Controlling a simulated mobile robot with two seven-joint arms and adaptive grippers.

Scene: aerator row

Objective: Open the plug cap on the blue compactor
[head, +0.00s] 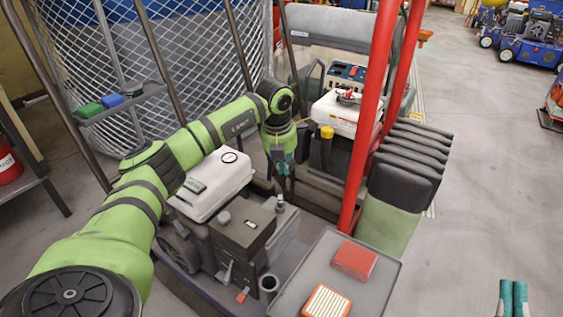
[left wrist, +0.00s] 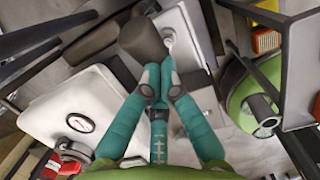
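My left gripper (head: 282,172) hangs over the near machine, beside its white tank. In the left wrist view its fingertips (left wrist: 160,82) are close together, at the end of a dark grey, rounded piece that looks like the plug cap (left wrist: 143,42). They appear shut on it, though the contact is partly hidden. A small pale upright plug (left wrist: 168,38) shows bare just beyond; in the head view this plug (head: 280,203) stands on the machine below the gripper. The machine's visible body (head: 242,228) is dark grey. My right gripper (head: 513,298) is shut and empty at the bottom right.
Red posts (head: 369,110) rise right of the left gripper. A grey tray (head: 318,270) with a red box (head: 354,260) and an orange finned part (head: 326,301) is in front. A second machine with a white tank (head: 338,112) stands behind. Blue machines (head: 530,42) are far back right.

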